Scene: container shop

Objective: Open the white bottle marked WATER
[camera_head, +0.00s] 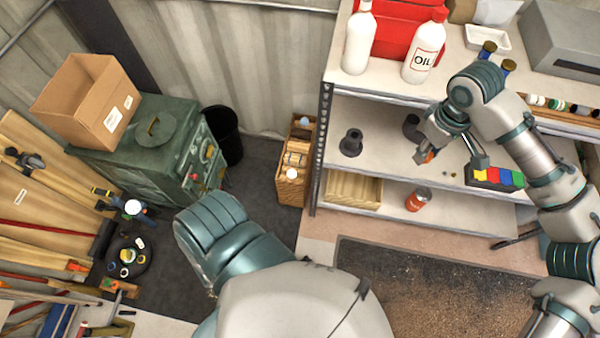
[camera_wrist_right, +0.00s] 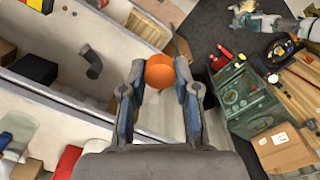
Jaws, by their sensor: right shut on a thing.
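A white bottle (camera_head: 358,42) stands upright at the left end of the top shelf; its top is cut off by the frame, and I can read no WATER mark on it. Right of it stands a white bottle with a red cap marked OIL (camera_head: 424,52). My right gripper (camera_head: 427,155) is in front of the shelf unit, below and apart from both bottles. In the right wrist view, its fingers are shut on a small round orange thing (camera_wrist_right: 160,72). My left arm shows at the lower middle, but its gripper is not visible.
The top shelf (camera_head: 388,88) also holds a red container (camera_head: 400,22) and a white tray (camera_head: 487,38). Below are dark fittings (camera_head: 351,143) and an orange-red can (camera_head: 418,199). A green cabinet (camera_head: 150,165) with a cardboard box (camera_head: 88,103) stands at left.

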